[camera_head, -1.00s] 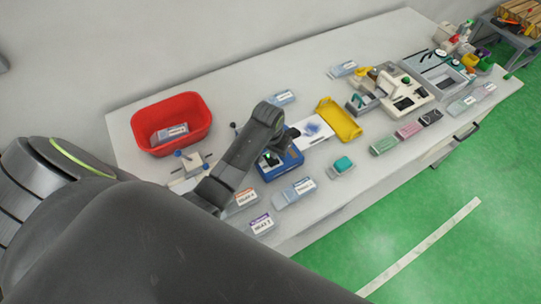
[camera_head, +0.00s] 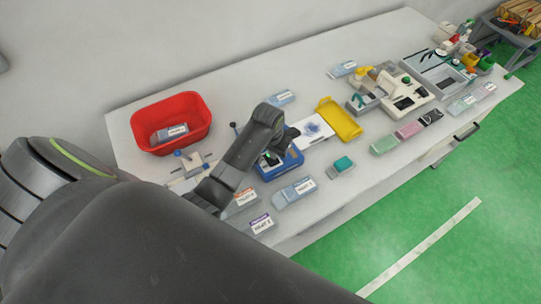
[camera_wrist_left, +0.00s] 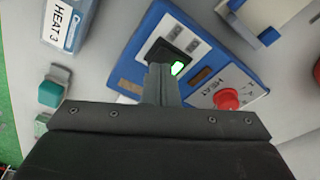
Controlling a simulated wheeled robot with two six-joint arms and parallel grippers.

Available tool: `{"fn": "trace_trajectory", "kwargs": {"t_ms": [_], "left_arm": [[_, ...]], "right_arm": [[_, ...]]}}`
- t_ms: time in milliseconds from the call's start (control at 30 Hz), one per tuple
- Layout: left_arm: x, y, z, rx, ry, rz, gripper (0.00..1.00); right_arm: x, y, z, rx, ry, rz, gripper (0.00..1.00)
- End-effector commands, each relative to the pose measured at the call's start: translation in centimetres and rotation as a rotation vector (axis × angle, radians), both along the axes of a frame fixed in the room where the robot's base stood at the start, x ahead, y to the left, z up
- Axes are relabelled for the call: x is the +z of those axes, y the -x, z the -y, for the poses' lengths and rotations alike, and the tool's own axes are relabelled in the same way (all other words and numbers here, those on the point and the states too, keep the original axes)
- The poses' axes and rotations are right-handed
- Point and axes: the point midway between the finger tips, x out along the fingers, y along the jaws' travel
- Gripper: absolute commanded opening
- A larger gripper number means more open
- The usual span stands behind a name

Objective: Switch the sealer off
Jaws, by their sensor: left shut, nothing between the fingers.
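The sealer is a blue box (camera_head: 294,163) on the table, partly hidden by my left arm in the head view. In the left wrist view its blue panel (camera_wrist_left: 133,62) carries a black rocker switch (camera_wrist_left: 164,50) with a lit green part, and a red knob (camera_wrist_left: 228,98) beside the word HEAT. My left gripper (camera_wrist_left: 162,70) is shut and empty, with its fingertips over or at the lower part of the switch. I cannot tell whether they touch it. In the head view the left gripper (camera_head: 268,160) points down at the sealer.
A red bin (camera_head: 172,122) stands at the left with a packet inside. A yellow tray (camera_head: 338,120) lies right of the sealer. Labelled boxes (camera_head: 292,193) line the front side, and a teal block (camera_head: 343,164) sits nearby. Another machine (camera_head: 403,92) stands farther right.

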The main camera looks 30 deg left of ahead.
Motion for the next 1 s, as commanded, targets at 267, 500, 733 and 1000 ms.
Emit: {"fn": "trace_trajectory", "kwargs": {"t_ms": [267,500,733,1000], "left_arm": [[-0.5,0.0,0.0,0.0,0.0,0.0,0.0],[-0.8,0.0,0.0,0.0,0.0,0.0,0.0],[-1.2,0.0,0.0,0.0,0.0,0.0,0.0],[-1.1,0.0,0.0,0.0,0.0,0.0,0.0]], "right_arm": [[-0.2,0.0,0.0,0.0,0.0,0.0,0.36],[-0.4,0.0,0.0,0.0,0.0,0.001,0.36],[-0.5,0.0,0.0,0.0,0.0,0.001,0.36],[-0.4,-0.1,0.0,0.0,0.0,0.001,0.36]]}}
